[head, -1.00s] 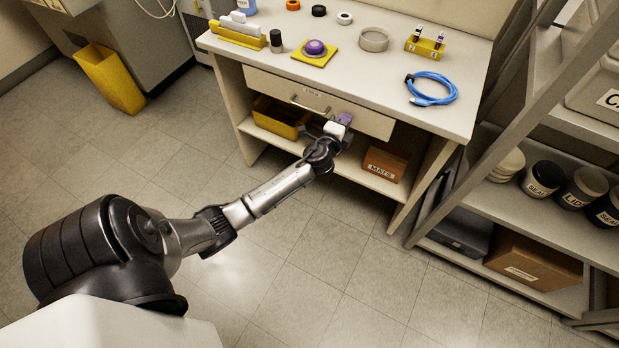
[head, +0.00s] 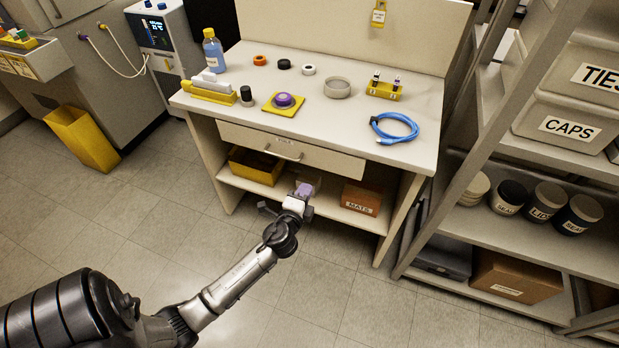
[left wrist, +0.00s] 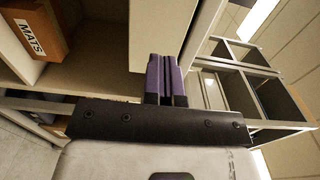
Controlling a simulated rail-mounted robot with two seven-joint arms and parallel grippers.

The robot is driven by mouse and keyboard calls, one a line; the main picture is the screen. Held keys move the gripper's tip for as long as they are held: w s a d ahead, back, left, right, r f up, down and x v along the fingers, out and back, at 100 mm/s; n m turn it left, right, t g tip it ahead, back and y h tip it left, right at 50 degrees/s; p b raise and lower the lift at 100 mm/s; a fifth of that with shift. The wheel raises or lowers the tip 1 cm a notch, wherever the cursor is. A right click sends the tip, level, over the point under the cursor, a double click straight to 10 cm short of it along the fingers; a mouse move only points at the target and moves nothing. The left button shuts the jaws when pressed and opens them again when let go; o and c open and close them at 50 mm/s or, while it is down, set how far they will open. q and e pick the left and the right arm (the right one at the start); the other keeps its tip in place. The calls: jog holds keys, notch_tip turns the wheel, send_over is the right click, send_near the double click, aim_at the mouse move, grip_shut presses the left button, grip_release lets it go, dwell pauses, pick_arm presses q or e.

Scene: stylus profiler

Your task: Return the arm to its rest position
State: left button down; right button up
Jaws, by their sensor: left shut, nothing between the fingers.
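My left gripper (head: 304,190) is in front of the bench, below the drawer (head: 290,152) and near the open lower shelf. Its purple fingers are shut with nothing between them, and they also show in the left wrist view (left wrist: 166,80). My left arm (head: 235,282) reaches up from the lower left over the floor. My right gripper is not in view.
The bench top (head: 340,122) holds a blue cable (head: 394,128), a purple-topped piece on a yellow base (head: 284,103) and other small items. The lower shelf holds a yellow bin (head: 254,168) and a MATS box (head: 361,199). A storage rack (head: 500,225) stands at right. Floor in front is clear.

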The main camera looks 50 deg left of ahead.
pick_arm(q)
jog(key=v, duration=0.3)
jog(key=shift+w, duration=0.1)
